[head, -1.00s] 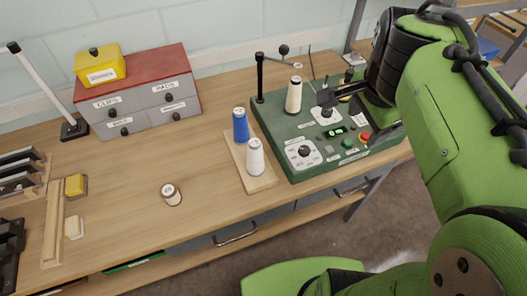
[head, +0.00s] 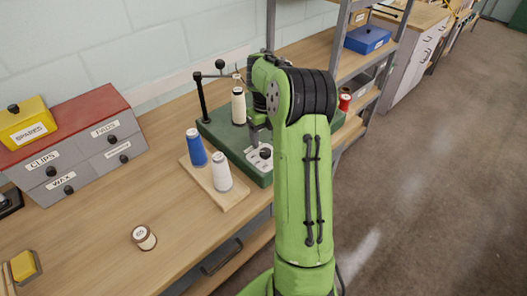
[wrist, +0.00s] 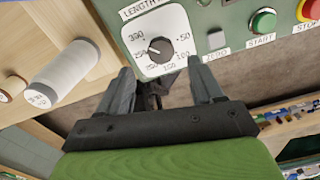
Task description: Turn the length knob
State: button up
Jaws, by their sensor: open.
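The length knob (wrist: 160,47) is a black knob on a white dial plate with numbers around it, under a label starting with "LENGTH". The plate is on the green machine (head: 224,133), and the knob also shows in the head view (head: 265,153). My gripper (wrist: 161,75) is open, its two grey fingers apart below the dial in the wrist view, with nothing seen between them but background. The knob appears just beyond the fingertips, roughly centred between them. Whether a finger touches the panel I cannot tell. My arm hides much of the machine in the head view.
A wooden board (head: 238,193) beside the machine holds a blue cone (head: 196,147) and a white cone (head: 221,172). Right of the dial are a grey button (wrist: 216,40), a green start button (wrist: 263,22) and a red button (wrist: 309,8). A black post (head: 201,100) stands behind.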

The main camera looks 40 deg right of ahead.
aim_at(266, 152)
notch_tip(266, 152, down, 6)
jog(key=shift+r, duration=0.25)
jog(key=shift+d, duration=0.1)
jog(key=shift+c, duration=0.2)
jog(key=c, duration=1)
jog(key=shift+n, duration=0.3)
